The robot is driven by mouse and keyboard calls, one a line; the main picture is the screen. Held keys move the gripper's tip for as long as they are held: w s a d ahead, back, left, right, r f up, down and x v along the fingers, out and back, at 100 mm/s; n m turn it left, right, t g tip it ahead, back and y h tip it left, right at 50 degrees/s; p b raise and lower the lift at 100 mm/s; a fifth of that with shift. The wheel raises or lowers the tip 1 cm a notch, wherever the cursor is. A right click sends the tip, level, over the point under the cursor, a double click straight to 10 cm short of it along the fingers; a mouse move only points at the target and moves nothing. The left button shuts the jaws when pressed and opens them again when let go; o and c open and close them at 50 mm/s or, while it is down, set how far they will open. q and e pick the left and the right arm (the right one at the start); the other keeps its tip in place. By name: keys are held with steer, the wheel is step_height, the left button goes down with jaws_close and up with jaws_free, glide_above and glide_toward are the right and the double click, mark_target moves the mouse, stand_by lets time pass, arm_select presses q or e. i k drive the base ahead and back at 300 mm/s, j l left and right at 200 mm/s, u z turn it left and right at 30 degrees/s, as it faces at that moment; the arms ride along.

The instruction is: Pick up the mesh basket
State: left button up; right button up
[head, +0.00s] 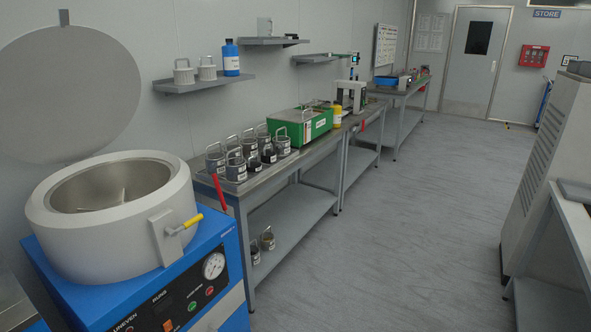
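Several small grey cylindrical pots with loop handles (215,160) stand close together on the near end of the steel bench (312,150). Each carries a white label, and some look dark inside. Two more handled pots (267,240) stand on the bench's lower shelf. I cannot tell at this size whether any of these is the mesh basket. Neither of my grippers is in view.
A blue machine with an open white drum (110,235) fills the near left, its round lid (68,88) raised. A green box (303,126) sits farther along the bench. Wall shelves (203,84) hang above. The grey floor (400,230) is clear towards the door (476,62); a cabinet (550,150) stands right.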

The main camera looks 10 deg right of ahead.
mark_target(235, 171)
steer(key=i+l, duration=0.3)
steer(key=i, duration=0.15)
steer(key=i+l, duration=0.35)
steer(key=i+l+u, duration=0.55)
steer(key=l+u, duration=0.15)
steer(key=i+l+u, duration=0.15)
steer(key=l+u, duration=0.3)
steer(key=l, duration=0.7)
steer(key=l+u, duration=0.45)
steer(key=l, duration=0.75)
